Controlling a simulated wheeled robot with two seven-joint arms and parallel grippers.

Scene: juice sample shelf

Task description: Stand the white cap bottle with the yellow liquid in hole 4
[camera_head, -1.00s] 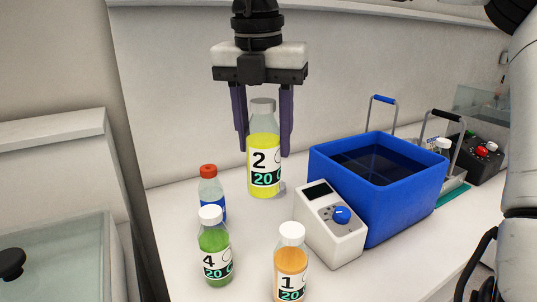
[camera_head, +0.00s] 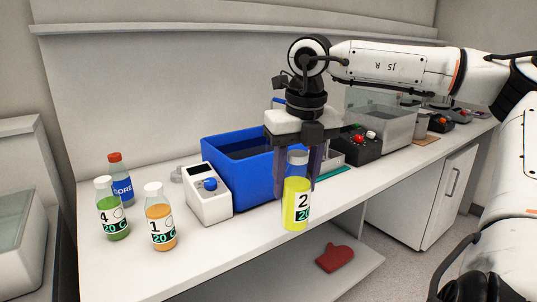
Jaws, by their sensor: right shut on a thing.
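The bottle with yellow liquid (camera_head: 294,208), labelled 2, hangs upright in my right gripper (camera_head: 298,188). The gripper's dark fingers are shut around its upper part, and its cap is greyish in the shade between them. The bottle shows in front of the counter's front edge and the blue bath. My left gripper is not in view. No numbered holes can be made out in this view.
On the counter (camera_head: 150,270) at left stand a green bottle (camera_head: 112,217), an orange bottle (camera_head: 160,225) and a red-capped bottle (camera_head: 121,183). A white control box (camera_head: 208,203) adjoins the blue bath (camera_head: 227,165). A black device (camera_head: 357,146) stands farther right. A red mitt (camera_head: 334,257) lies below.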

